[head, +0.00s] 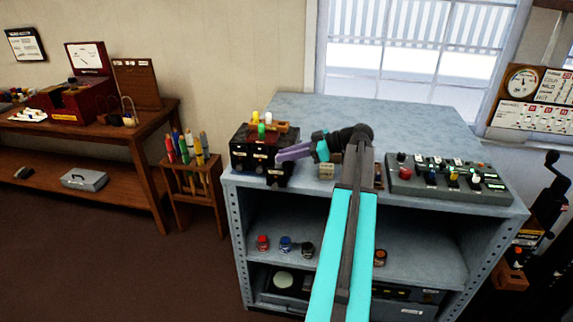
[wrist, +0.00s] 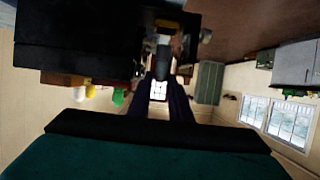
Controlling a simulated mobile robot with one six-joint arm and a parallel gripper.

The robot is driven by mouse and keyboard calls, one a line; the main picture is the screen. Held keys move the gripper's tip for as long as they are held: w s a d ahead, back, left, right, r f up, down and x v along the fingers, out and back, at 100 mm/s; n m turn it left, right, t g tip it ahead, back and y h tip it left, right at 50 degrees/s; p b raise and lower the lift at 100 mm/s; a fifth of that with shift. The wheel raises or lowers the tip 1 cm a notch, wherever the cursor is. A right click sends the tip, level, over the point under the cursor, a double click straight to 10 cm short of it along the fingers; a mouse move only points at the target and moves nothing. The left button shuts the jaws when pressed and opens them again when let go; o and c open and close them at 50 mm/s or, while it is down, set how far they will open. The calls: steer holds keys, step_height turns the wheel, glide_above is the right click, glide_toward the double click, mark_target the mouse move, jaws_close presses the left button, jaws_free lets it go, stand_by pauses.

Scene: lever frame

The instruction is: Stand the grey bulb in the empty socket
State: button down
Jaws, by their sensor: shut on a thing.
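My gripper (head: 281,157), with purple fingers, is at the front right of a black box (head: 250,157) on the cabinet top. In the wrist view, my fingers (wrist: 163,76) are shut on a small greyish piece (wrist: 163,50), which looks like the grey bulb. It is dark and partly hidden, and in the head view I cannot make it out. A wooden rack (head: 282,127) on the box carries a yellow bulb (head: 255,117), a white bulb (head: 268,117) and a green bulb (head: 261,130). I cannot clearly see the empty socket.
A grey lever panel (head: 447,184) stands right of my arm on the blue-grey cabinet (head: 300,106). A small tan block (head: 326,171) sits near the front edge. The shelf below holds red, blue and dark pots. A wooden stand with coloured rods (head: 192,165) is at left.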

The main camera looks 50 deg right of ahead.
steer(key=shift+f+p, duration=0.55)
steer(key=shift+f, duration=1.3)
steer(key=shift+f, duration=0.1)
steer(key=c, duration=1.9)
jaws_free()
steer(key=b+v, duration=0.3)
steer(key=v, duration=0.9)
steer(key=shift+r+b, duration=0.25)
steer(key=shift+b, duration=0.15)
